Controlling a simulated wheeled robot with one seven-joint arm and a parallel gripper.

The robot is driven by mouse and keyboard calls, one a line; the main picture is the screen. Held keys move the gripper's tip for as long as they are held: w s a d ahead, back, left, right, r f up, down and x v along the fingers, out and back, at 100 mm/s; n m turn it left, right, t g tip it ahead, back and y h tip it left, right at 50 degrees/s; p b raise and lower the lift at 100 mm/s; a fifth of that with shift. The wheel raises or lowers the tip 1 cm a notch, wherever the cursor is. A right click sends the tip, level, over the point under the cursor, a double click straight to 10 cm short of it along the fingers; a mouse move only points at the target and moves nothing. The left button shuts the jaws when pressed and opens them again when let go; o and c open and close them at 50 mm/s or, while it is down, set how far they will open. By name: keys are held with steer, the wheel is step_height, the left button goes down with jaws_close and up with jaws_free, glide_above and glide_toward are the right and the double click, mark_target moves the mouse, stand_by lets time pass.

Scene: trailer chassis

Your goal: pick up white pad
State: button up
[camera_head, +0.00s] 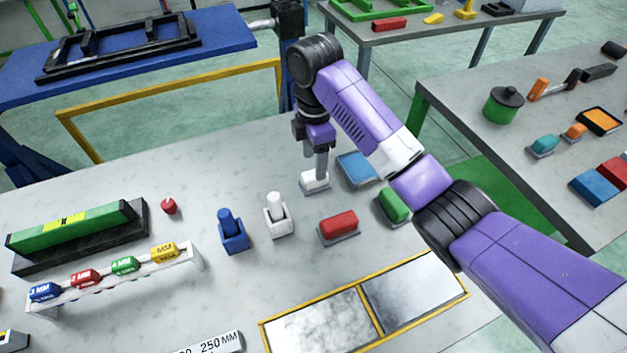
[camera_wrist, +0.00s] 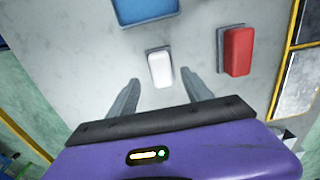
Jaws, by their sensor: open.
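The white pad (camera_head: 314,184) lies on the grey table under the end of my arm; a dark base strip shows beneath it. In the wrist view the white pad (camera_wrist: 160,69) sits just ahead of the fingertips, in line with the gap between them. My gripper (camera_head: 318,166) points down over the pad. In the wrist view my gripper (camera_wrist: 160,84) is open, one finger on each side, with nothing held. The head view does not show clearly how much height is between fingertips and pad.
A blue pad (camera_head: 357,168), a red pad (camera_head: 338,225) and a green pad (camera_head: 396,205) lie close by on the table. White (camera_head: 277,215) and blue (camera_head: 232,230) holders stand to the left. A yellow-edged metal plate (camera_head: 418,291) lies in front.

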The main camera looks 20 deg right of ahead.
mark_target(315, 180)
step_height(315, 180, down, 6)
steer(key=shift+s+r+p, duration=0.15)
steer(key=shift+p, duration=0.6)
jaws_close()
